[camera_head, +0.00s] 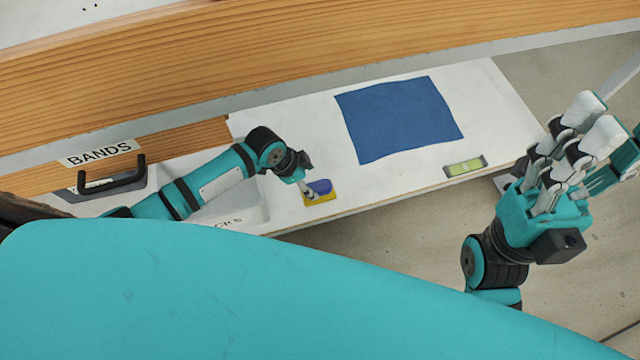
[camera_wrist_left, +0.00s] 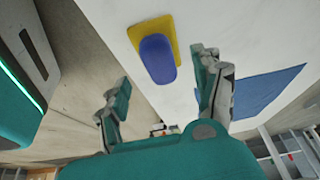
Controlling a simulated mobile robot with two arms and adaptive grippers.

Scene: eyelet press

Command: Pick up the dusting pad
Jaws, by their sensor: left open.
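The dusting pad (camera_head: 322,196) has a yellow base with a rounded blue-purple grip on top. It lies near the front edge of the white worktop. In the left wrist view the pad (camera_wrist_left: 157,58) shows ahead of the fingers, with bare worktop around it. My left gripper (camera_head: 303,184) is open and empty, just at the left side of the pad in the head view. Its fingers (camera_wrist_left: 163,70) stand apart with the pad showing beyond the gap; contact cannot be told. My right gripper (camera_head: 590,135) is off to the right, fingers spread, holding nothing visible.
A blue cloth (camera_head: 398,118) lies flat on the worktop (camera_head: 300,130). A small level with a green vial (camera_head: 465,167) lies near the front right edge. A bin labelled BANDS (camera_head: 100,152) with a black handle is at the left. A wooden beam (camera_head: 250,60) runs along the back.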

